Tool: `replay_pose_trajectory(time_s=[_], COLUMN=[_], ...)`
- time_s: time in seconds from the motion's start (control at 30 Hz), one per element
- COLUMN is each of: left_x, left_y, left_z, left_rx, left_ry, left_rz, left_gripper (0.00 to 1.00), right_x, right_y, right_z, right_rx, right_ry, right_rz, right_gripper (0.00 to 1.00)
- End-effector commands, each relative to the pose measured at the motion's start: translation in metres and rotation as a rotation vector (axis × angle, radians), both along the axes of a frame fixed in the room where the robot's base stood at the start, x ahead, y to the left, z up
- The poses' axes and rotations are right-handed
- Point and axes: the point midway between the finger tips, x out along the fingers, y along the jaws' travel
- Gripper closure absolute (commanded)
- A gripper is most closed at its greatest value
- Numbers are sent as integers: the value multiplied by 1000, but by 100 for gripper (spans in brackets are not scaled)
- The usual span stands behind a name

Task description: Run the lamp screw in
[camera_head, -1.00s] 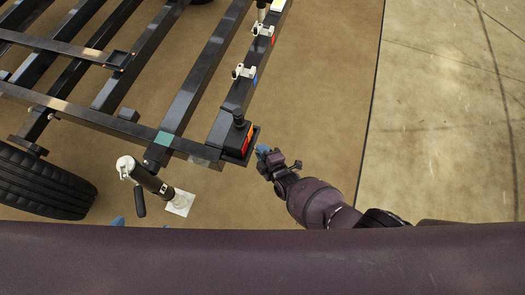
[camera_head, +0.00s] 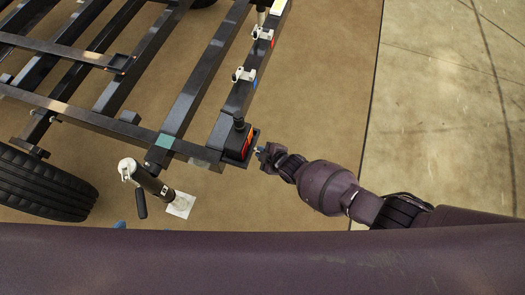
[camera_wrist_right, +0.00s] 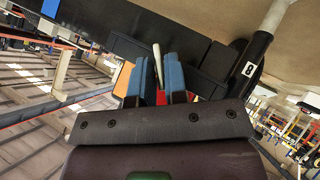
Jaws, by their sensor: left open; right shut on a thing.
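The lamp (camera_head: 246,147), with red and orange faces, sits at the near right corner of the black trailer frame (camera_head: 205,152). My right gripper (camera_head: 260,152) is just right of the lamp, close to its outer face; whether anything touches the lamp is unclear. In the right wrist view its blue fingers (camera_wrist_right: 155,78) are shut on a slim pale rod (camera_wrist_right: 157,62). Orange (camera_wrist_right: 123,78) and red (camera_wrist_right: 161,98) lamp parts show beside and behind the fingers. The lamp screw cannot be made out. Only a blue tip of my left gripper (camera_head: 120,224) shows at the lower left.
A jack stand (camera_head: 150,182) with a white foot plate stands at the trailer's near edge. A tire (camera_head: 40,185) is at the left. White clamps (camera_head: 244,74) sit along the right rail. The floor right of the trailer is clear.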

Motion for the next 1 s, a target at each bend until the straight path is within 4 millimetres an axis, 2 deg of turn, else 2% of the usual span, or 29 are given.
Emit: replay_pose_trajectory(time_s=[0.47,0.5,0.6,0.87,1.0], left_x=[3,3,3,3,6], left_y=[-1,-1,-1,-1,0], left_z=[1,1,1,2,9], left_rx=[1,1,0,0,-5], left_ry=[-7,-7,-7,-9,-22], left_rz=[-2,-2,-1,-2,2], left_gripper=[0,0,0,0,0], right_x=[0,0,0,0,-2], right_y=[-2,-2,-2,-1,-6], right_z=[-1,-1,-1,0,8], right_rx=[-1,-1,0,2,2], right_ry=[13,13,13,11,6], right_rz=[-2,-2,-2,-1,-1], right_gripper=[100,81,68,68,68])
